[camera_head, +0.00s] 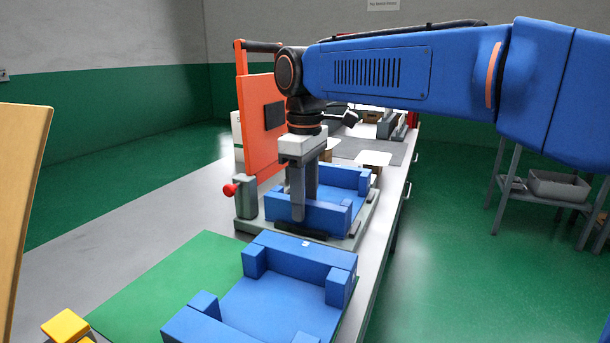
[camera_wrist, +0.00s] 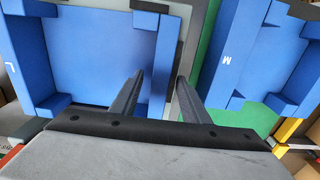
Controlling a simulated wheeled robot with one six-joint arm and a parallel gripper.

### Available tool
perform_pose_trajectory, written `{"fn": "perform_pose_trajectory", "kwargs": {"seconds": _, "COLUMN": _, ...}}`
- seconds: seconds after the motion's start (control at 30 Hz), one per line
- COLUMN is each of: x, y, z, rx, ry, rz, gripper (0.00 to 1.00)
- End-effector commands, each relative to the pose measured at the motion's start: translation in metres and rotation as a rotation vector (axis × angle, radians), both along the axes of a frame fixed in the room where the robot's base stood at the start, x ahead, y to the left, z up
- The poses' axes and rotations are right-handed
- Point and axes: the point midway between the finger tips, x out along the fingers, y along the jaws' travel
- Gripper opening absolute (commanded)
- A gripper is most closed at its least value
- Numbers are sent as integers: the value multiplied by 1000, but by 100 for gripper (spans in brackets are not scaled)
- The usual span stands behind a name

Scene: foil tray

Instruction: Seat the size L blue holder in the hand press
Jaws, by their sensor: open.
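The blue holder marked L (camera_wrist: 60,52) lies on the grey bed of the hand press in the head view (camera_head: 330,216). It looks roughly level; its exact fit against the bed is hidden. The hand press has an orange upright frame (camera_head: 259,125) and a grey base (camera_head: 246,200). My gripper (camera_head: 304,207) points down at the holder's near wall. In the wrist view my gripper (camera_wrist: 160,77) is open, its left finger over the holder's right edge and its right finger beyond that edge. Whether the fingers touch the wall cannot be told.
A second blue holder, marked M (camera_wrist: 232,58), lies on the green mat (camera_head: 150,282) nearer the camera. A red knob (camera_head: 230,190) sticks out left of the press. Yellow blocks (camera_head: 66,327) are at lower left. The bench's right edge is close beside the press.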

Motion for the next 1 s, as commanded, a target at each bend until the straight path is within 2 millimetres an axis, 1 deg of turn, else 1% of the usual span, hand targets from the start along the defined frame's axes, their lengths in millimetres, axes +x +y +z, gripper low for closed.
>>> {"fn": "perform_pose_trajectory", "kwargs": {"seconds": 0.17, "x": 0, "y": 0, "z": 22, "rx": 2, "ry": -2, "rz": 0, "gripper": 42}}
{"fn": "perform_pose_trajectory", "kwargs": {"seconds": 0.7, "x": 1, "y": 0, "z": 129, "rx": 2, "ry": -3, "rz": 0, "gripper": 42}}
{"fn": "perform_pose_trajectory", "kwargs": {"seconds": 0.83, "x": 1, "y": 1, "z": 149, "rx": 1, "ry": -3, "rz": 0, "gripper": 42}}
{"fn": "perform_pose_trajectory", "kwargs": {"seconds": 1.0, "x": 0, "y": 0, "z": 165, "rx": 1, "ry": -1, "rz": 0, "gripper": 42}}
